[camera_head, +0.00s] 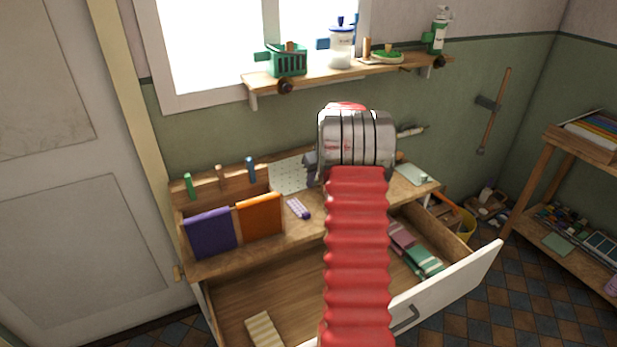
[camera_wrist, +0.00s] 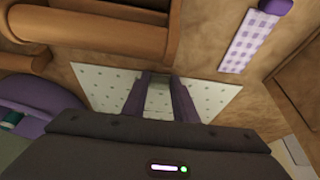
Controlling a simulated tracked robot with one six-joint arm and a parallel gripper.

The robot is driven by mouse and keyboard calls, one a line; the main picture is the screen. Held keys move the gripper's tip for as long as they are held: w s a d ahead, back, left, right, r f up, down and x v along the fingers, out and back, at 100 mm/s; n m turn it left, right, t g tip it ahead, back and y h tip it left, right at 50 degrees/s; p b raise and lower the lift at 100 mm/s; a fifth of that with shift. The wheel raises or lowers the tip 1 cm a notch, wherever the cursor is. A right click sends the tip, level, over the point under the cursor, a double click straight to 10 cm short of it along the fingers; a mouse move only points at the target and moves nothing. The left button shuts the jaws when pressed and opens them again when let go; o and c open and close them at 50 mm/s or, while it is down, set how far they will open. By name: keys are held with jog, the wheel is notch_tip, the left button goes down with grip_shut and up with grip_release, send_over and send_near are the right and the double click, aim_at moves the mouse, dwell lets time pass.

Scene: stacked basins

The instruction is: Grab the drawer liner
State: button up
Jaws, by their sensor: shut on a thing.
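The drawer liner is a pale dotted sheet (camera_head: 288,176) at the back of the desk top, left of my arm. In the wrist view the liner (camera_wrist: 108,88) shows on both sides of my fingers. My gripper (camera_wrist: 162,80) is shut on the liner, with a pale part of it between the two dark fingers. In the head view my red and silver arm hides most of the gripper and the liner's right end.
The drawer (camera_head: 455,285) below is pulled open, with a striped cloth (camera_head: 263,330) at its front left and folded cloths at its right. A purple dotted item (camera_head: 298,208) lies near the liner. Purple and orange folders (camera_head: 259,217) stand left. A shelf (camera_head: 350,72) hangs above.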

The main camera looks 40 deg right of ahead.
notch_tip(320, 180, up, 10)
dwell(0.6)
